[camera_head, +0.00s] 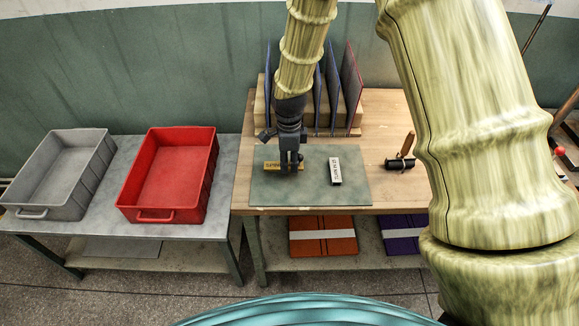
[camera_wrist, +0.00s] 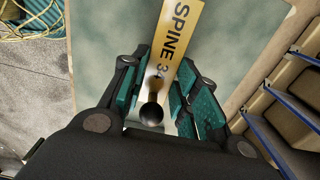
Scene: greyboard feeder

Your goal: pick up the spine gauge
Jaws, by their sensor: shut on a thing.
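The spine gauge is a yellow bar (camera_head: 272,165) on the green-grey mat (camera_head: 310,190) on the wooden table. My gripper (camera_head: 289,167) points down over the gauge in the head view. In the wrist view its teal-padded fingers (camera_wrist: 160,95) are on either side of the gauge, shut on it. A dark round knob (camera_wrist: 151,114) shows between the fingers. Whether the gauge still touches the mat, I cannot tell.
A white labelled block (camera_head: 335,171) lies on the mat, right of my gripper. A wooden-handled tool (camera_head: 405,150) sits right of the mat. Upright boards (camera_head: 350,85) stand in a rack behind. A red tray (camera_head: 168,175) and a grey tray (camera_head: 62,174) stand on the left table.

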